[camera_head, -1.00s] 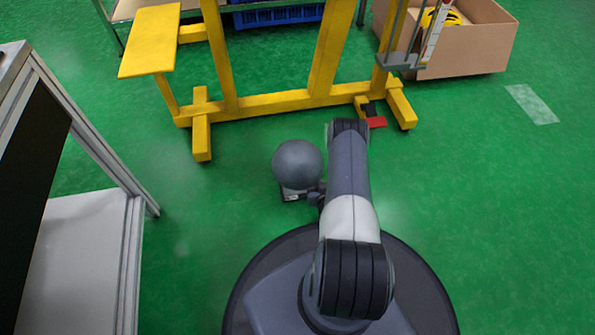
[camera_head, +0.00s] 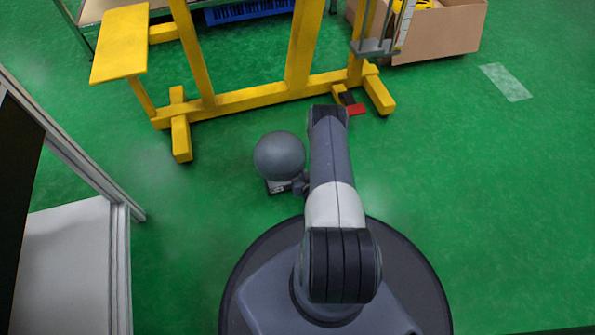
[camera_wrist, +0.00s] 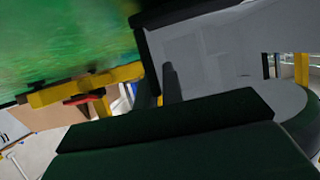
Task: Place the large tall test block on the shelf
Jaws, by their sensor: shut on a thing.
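A smooth grey rounded thing (camera_head: 279,155) shows in the head view, just left of my arm and above the green floor. It is the only candidate I see for the large tall test block; its height cannot be judged from above. My gripper (camera_head: 281,186) is at its lower edge, mostly hidden, and shut on it. In the wrist view, a large grey surface (camera_wrist: 235,55) fills the upper right, and a dark shape covers the bottom. A metal rack shelf (camera_head: 90,12) stands at the far upper left; I cannot tell if it is the task's shelf.
A yellow frame (camera_head: 262,100) with a side plate (camera_head: 120,45) stands ahead, a red pedal (camera_head: 355,109) at its foot. A blue crate (camera_head: 245,12) and a cardboard box (camera_head: 450,28) lie behind. A metal-framed cabinet (camera_head: 122,260) is close at left. Floor at right is clear.

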